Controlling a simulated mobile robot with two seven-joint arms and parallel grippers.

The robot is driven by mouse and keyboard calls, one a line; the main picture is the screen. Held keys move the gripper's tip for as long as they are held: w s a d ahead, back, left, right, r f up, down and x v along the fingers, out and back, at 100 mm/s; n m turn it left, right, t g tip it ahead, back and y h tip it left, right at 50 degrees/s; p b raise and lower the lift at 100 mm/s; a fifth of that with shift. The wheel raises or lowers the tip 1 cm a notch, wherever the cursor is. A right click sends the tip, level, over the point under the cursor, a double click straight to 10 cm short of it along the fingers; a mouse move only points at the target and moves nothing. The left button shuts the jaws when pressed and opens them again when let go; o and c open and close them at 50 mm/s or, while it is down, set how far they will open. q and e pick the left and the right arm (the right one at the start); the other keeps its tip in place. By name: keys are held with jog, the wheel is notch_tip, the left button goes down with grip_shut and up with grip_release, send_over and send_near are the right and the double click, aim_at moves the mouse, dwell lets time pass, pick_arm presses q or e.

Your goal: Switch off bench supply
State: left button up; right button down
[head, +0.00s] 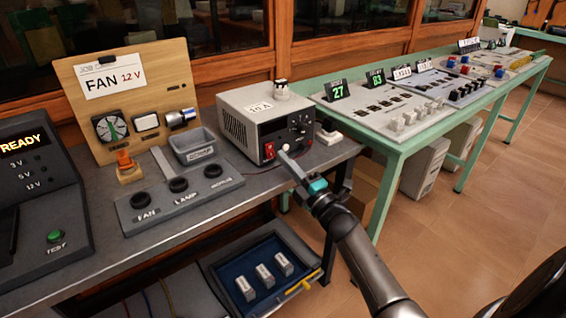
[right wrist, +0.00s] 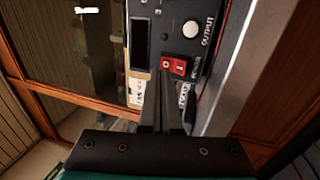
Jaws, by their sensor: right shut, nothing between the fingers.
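The bench supply (head: 250,108) is a grey box with a dark front panel, standing at the right end of the dark bench. Its red rocker switch (head: 269,150) is low on the front. In the right wrist view the red switch (right wrist: 179,67) carries white marks and sits beside the POWER label. My right gripper (head: 284,154) is shut and empty, with its tips close in front of the switch. The wrist view shows the fingertips (right wrist: 164,80) just below it; I cannot tell whether they touch. My left gripper is not in view.
A white OUTPUT button (right wrist: 190,29) is near the switch. Left on the bench are a FAN board (head: 125,90), a grey bin (head: 194,146), a panel with three black knobs (head: 180,200) and a READY console (head: 35,190). An open blue drawer (head: 255,262) juts out below.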

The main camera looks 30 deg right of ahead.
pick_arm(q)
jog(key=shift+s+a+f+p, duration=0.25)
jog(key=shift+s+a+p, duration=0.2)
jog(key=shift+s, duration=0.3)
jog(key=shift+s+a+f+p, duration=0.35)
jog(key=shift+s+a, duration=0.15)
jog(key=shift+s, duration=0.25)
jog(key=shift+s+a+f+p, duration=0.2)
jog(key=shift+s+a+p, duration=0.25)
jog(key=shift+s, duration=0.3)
pick_arm(e)
jog(key=s+d, duration=0.1)
jog(key=s, duration=0.9)
jog(key=shift+s+f, duration=0.2)
jog(key=shift+f, duration=0.15)
